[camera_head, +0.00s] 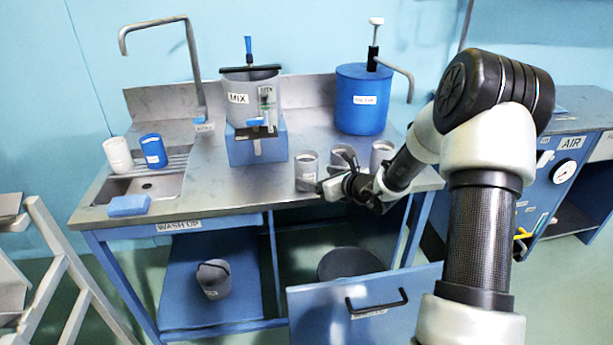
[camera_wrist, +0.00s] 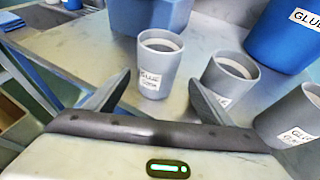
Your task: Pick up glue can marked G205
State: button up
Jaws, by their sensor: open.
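Three grey glue cans stand on the steel bench: a left can (camera_head: 306,172), a middle can (camera_head: 343,156) and a right can (camera_head: 381,155). In the wrist view the nearest-centred can (camera_wrist: 155,66) stands upright, its label reading GLUE with a second line too blurred to read surely. The other two cans (camera_wrist: 229,80) (camera_wrist: 293,118) stand to its right, their codes unclear. My gripper (camera_wrist: 160,78) is open, its fingers pointing toward the centred can, one on either side in the picture. I cannot tell whether they reach around it. In the head view my gripper (camera_head: 325,187) is low by the left can.
A MIX pot (camera_head: 250,92) on a blue stand and a blue drum (camera_head: 363,100) with a pump stand behind the cans. A sink (camera_head: 145,187), cups and a blue sponge (camera_head: 129,205) are at left. An open drawer (camera_head: 365,310) juts out below.

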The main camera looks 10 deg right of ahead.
aim_at(307, 172)
jog(key=shift+a+b+x, duration=0.15)
jog(key=shift+b+x, duration=0.05)
jog(key=shift+x, duration=1.35)
jog(key=shift+a+b+x, duration=0.15)
jog(key=shift+x, duration=1.35)
jog(key=shift+s, duration=0.1)
jog(key=shift+c, duration=0.4)
jog(key=c, duration=1.2)
jog(key=shift+r, duration=0.1)
jog(key=shift+r, duration=0.15)
